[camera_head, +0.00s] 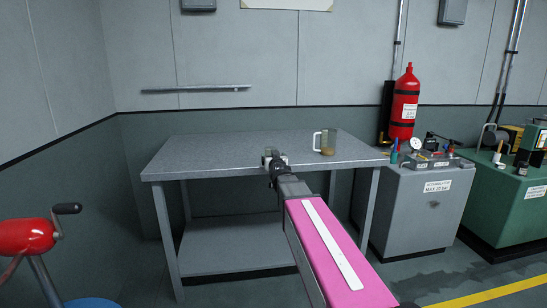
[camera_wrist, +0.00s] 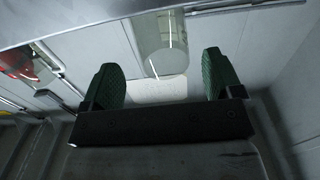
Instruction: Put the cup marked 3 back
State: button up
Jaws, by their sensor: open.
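A clear cup (camera_head: 330,140) with a pale handle on its left and a brownish patch at its base stands upright on the grey table (camera_head: 215,152), right of my gripper. No number can be read on it. My gripper (camera_head: 273,160) is low over the front part of the table. In the wrist view, the green fingers of my gripper (camera_wrist: 161,62) are spread wide, with nothing held between them. A glassy cylinder (camera_wrist: 160,40), which looks like the cup, appears beyond the gap between the fingers. A pale patch lies below it; I cannot tell what it is.
Right of the table stand a grey cabinet (camera_head: 418,205) with a gauge and small items on top, and a green machine (camera_head: 505,195). A red extinguisher (camera_head: 404,105) hangs on the wall. A red crank device (camera_head: 27,236) is at left. The table's left half is clear.

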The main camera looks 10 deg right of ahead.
jog(key=s, duration=0.5)
jog(key=shift+s, duration=0.1)
